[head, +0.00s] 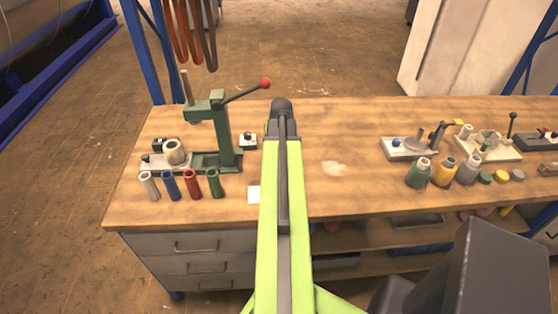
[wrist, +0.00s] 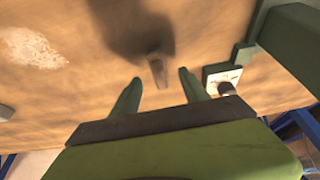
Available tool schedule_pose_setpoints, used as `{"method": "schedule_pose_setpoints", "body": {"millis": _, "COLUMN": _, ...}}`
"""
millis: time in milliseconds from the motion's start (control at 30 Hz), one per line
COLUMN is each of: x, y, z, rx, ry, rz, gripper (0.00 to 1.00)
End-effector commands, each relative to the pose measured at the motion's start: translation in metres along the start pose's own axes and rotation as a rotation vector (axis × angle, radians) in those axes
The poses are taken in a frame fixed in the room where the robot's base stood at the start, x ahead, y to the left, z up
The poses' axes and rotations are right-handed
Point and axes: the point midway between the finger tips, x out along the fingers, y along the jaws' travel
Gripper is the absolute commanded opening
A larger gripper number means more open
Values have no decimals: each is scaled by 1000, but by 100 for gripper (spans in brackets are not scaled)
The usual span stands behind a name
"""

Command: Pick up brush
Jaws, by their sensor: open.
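In the wrist view, my gripper (wrist: 160,82) is open, with its two green fingers apart and nothing held between them. A small brownish piece, perhaps the brush (wrist: 157,68), shows on the wooden bench just beyond the fingertips, roughly in line with the gap. It is blurred, so I cannot tell its full shape or be sure it is the brush. A dark shadow-like patch lies beside it. In the head view my arm covers this spot, and neither the fingers nor a clear brush can be seen.
The green press (head: 221,130) stands left of my arm, with a small white block (head: 248,141) between. Several coloured tubes (head: 192,184) stand in front of the press. Bottles (head: 443,171) and trays (head: 408,148) are at the right.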

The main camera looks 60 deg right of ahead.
Motion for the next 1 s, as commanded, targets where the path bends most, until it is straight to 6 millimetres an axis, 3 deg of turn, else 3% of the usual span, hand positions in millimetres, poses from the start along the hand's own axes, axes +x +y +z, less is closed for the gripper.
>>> {"method": "schedule_pose_setpoints", "body": {"millis": 167, "x": 4, "y": -1, "z": 1, "rx": -1, "ry": 0, "rz": 0, "gripper": 53}}
{"method": "schedule_pose_setpoints", "body": {"millis": 467, "x": 52, "y": 0, "z": 7, "rx": -1, "ry": 0, "rz": -1, "gripper": 53}}
{"method": "schedule_pose_setpoints", "body": {"millis": 700, "x": 51, "y": 0, "z": 5, "rx": -1, "ry": 0, "rz": -1, "gripper": 53}}
{"method": "schedule_pose_setpoints", "body": {"millis": 1000, "x": 51, "y": 0, "z": 5, "rx": -1, "ry": 0, "rz": -1, "gripper": 16}}
